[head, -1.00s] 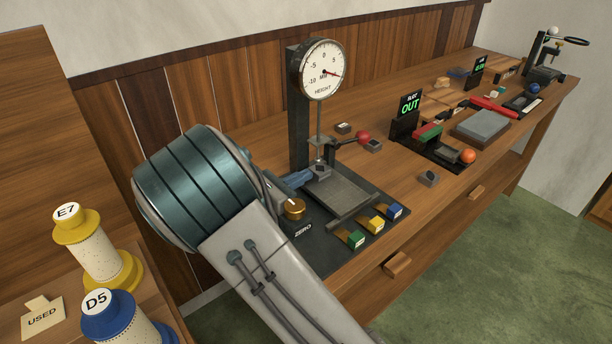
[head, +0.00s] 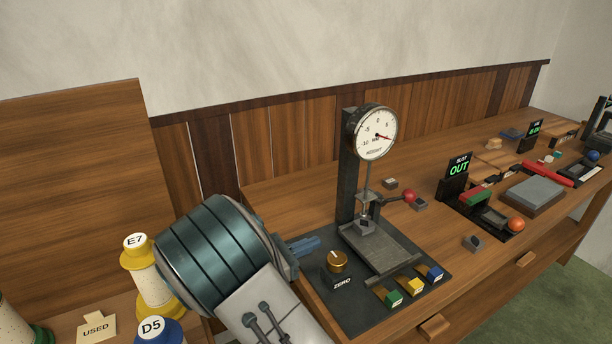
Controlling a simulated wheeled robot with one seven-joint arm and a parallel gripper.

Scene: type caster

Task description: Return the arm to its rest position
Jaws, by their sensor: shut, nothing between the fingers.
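My arm rises from the bottom of the head view, with a teal ribbed joint in front of the bench's left end. My gripper (head: 306,245) shows as blue-grey fingers just right of that joint, partly hidden behind it. The fingers are shut and empty. They are left of the height gauge (head: 348,185) and above the rear left of its dark base, apart from the gauge's post. The brass ZERO knob (head: 337,262) is just in front and to the right of the fingers.
Yellow spool E7 (head: 152,275), blue spool D5 (head: 158,332) and a USED card (head: 96,328) stand at lower left, close to my arm. The wooden bench (head: 290,195) runs right, with a slot sign reading OUT (head: 457,178) and a grey block (head: 534,194).

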